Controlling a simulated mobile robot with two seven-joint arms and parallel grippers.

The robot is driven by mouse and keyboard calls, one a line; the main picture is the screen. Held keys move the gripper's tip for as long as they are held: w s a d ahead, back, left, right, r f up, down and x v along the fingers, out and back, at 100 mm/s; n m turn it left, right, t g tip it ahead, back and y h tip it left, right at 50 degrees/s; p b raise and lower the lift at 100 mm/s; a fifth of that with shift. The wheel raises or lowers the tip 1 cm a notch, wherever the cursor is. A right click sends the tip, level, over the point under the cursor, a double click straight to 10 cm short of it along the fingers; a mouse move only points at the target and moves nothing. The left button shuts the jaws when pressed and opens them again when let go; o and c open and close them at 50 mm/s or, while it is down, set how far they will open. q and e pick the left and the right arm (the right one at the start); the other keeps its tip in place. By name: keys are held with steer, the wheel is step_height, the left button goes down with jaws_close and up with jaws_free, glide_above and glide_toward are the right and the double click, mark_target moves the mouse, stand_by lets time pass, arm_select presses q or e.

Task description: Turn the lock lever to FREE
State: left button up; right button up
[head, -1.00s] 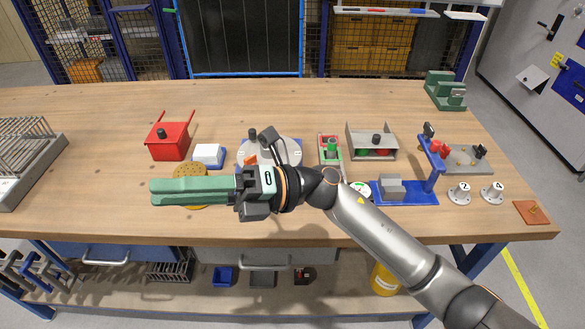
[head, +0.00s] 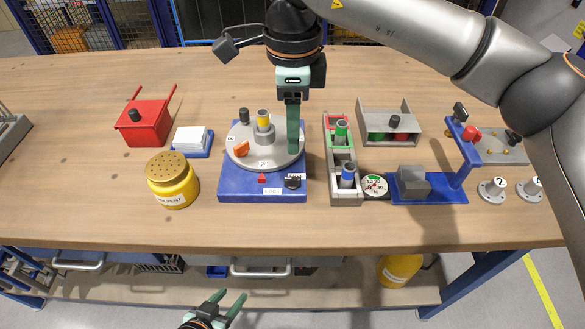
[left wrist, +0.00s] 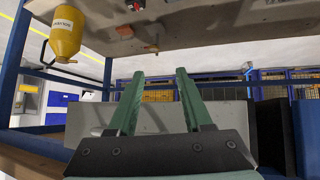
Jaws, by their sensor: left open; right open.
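The rotary jig has a blue base (head: 232,188) with a round grey turntable (head: 240,162) on top. The lock lever (head: 292,183) is a small black piece at the front right of the base, beside a label reading LOCK. No FREE label is readable. My right gripper (head: 293,150) points down over the right part of the turntable, behind the lever. Its fingers overlap in this view; it is open, and I cannot tell if it touches the disc. My left gripper (head: 231,301) is open and empty, low in front of the bench; its fingers also show in the left wrist view (left wrist: 160,100).
The turntable carries an orange part (head: 241,149), a black knob and a yellow-topped cylinder (head: 263,122). A yellow solvent can (head: 172,182) stands left, a grey bin (head: 344,197) with coloured cylinders right, and a gauge (head: 375,186) beyond. Bench is clear in front of the jig.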

mark_target(293, 178)
step_height(293, 178, down, 11)
steer(key=shift+r, duration=0.1)
steer(key=shift+c, duration=0.4)
jaws_close()
stand_by(0.4)
